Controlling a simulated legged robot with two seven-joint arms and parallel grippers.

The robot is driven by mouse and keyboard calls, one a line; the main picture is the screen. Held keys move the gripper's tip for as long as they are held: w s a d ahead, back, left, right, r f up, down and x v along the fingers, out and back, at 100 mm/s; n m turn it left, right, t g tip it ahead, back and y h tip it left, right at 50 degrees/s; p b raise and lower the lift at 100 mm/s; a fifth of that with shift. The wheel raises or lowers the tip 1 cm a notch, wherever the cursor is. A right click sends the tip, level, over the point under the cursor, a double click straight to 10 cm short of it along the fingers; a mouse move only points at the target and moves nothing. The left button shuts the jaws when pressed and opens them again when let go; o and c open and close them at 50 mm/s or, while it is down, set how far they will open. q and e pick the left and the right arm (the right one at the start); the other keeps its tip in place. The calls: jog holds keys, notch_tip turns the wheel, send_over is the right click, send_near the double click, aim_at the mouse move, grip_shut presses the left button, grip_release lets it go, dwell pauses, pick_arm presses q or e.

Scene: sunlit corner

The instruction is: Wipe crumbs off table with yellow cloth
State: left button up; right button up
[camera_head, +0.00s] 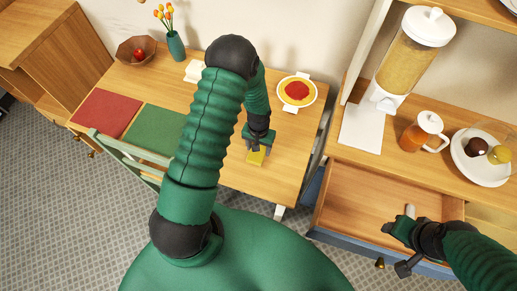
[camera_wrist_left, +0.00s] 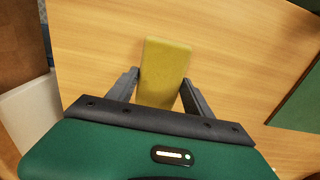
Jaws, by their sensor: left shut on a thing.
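The yellow cloth (camera_head: 256,158), a flat folded-looking piece, is at the wooden table's (camera_head: 285,160) right front part. My left gripper (camera_head: 257,148) is above the table and shut on the cloth. In the left wrist view the cloth (camera_wrist_left: 167,62) sits between the two fingers of the left gripper (camera_wrist_left: 161,92) and sticks out beyond them. Whether it touches the tabletop is hard to tell. No crumbs can be made out. My right gripper (camera_head: 393,234) is over the open drawer (camera_head: 360,205) at the right; its jaws are too unclear to read.
On the table are a red placemat (camera_head: 106,112), a green placemat (camera_head: 155,130), a bowl (camera_head: 136,50), a vase (camera_head: 176,46) and a plate with red food (camera_head: 297,104). A chair (camera_head: 120,148) stands at the front. A dispenser (camera_head: 410,60) and jug (camera_head: 424,132) stand on the right-hand counter.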

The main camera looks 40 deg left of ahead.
pick_arm(q)
jog(key=r+p, duration=0.1)
jog(key=r, duration=0.1)
jog(key=shift+s+a+r+p, duration=0.1)
jog(key=shift+a+r+p, duration=0.1)
jog(key=shift+r+p, duration=0.7)
jog(key=shift+r, duration=0.2)
jog(key=shift+d+r+p, duration=0.2)
jog(key=shift+r+p, duration=0.2)
jog(key=shift+r, duration=0.25)
jog(key=shift+a+f, duration=0.1)
jog(key=shift+a, duration=0.05)
